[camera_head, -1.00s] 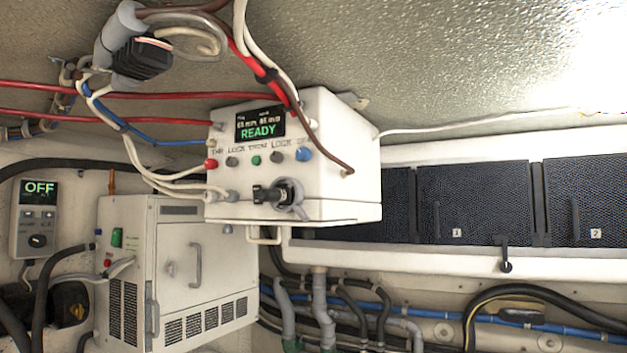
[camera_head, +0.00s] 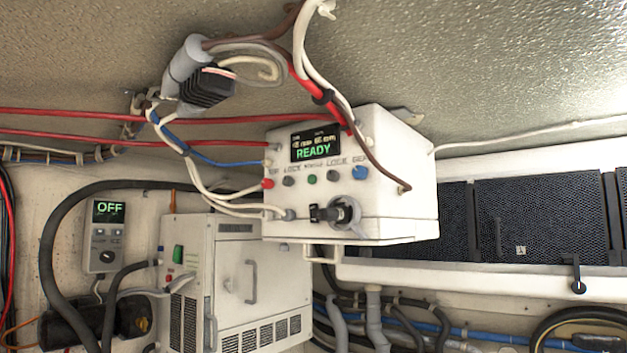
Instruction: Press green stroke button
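A white control box (camera_head: 392,190) hangs near the ceiling, a little right of the middle. Its lit display (camera_head: 315,146) reads READY in green. The small lettering above the green button is too blurred to read surely. A black connector (camera_head: 328,214) sits in a grey socket below the row. Neither of my grippers is in view.
A white cabinet (camera_head: 236,275) with a handle and vents stands below left. A small grey panel (camera_head: 104,237) reading OFF is on the left wall. Red, white, brown and blue cables run around the control box. Dark panels (camera_head: 510,218) line the right.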

